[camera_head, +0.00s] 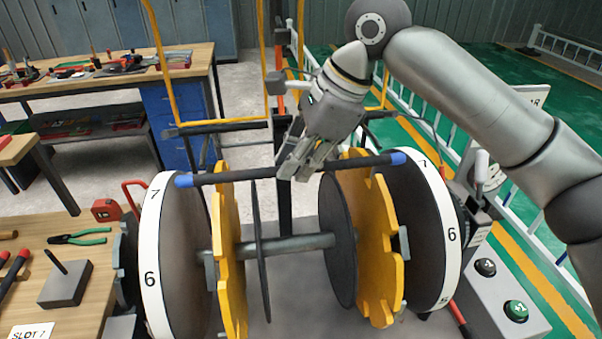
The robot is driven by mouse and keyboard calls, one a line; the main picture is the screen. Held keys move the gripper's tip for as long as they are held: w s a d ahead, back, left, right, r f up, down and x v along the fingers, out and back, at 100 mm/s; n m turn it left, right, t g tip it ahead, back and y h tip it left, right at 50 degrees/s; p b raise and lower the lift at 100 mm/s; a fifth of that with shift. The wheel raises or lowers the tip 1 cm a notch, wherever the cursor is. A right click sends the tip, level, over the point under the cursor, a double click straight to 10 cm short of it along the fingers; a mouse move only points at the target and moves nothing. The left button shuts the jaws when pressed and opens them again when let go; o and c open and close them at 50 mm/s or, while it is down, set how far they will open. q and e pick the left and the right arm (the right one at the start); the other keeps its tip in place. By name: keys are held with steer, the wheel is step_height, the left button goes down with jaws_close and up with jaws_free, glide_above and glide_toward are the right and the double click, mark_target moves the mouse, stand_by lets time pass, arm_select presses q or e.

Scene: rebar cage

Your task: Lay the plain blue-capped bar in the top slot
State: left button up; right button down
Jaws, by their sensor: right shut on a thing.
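The plain dark bar with blue caps (235,176) lies crosswise at the top of the rebar cage fixture, its right end slightly higher in the picture. Its left blue cap (183,181) shows by the left numbered disc and its right cap (398,159) by the right one. My right gripper (295,169) comes down from above and is shut on the bar near its middle. The bar spans the tops of the left yellow notched wheel (231,255) and the right one (378,245). I cannot tell whether it touches their top slots. My left gripper is out of view.
White-rimmed discs marked 6 and 7 stand at left (151,245) and right (452,250), joined by a central shaft (290,246). Dark inner discs stand between. A wooden bench (90,262) with pliers (80,237) is at left; a button box (500,295) is at right.

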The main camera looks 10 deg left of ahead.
steer(key=shift+w+d+f, duration=0.2)
steer(key=shift+f, duration=0.05)
step_height(320, 180, down, 2)
steer(key=shift+f+p, duration=0.1)
steer(key=shift+p, duration=0.45)
steer(key=shift+w+f, duration=0.1)
steer(key=shift+f, duration=0.4)
steer(key=shift+f, duration=0.1)
steer(key=c, duration=1.4)
jaws_free()
steer(key=shift+f, duration=0.1)
steer(key=shift+o, duration=0.2)
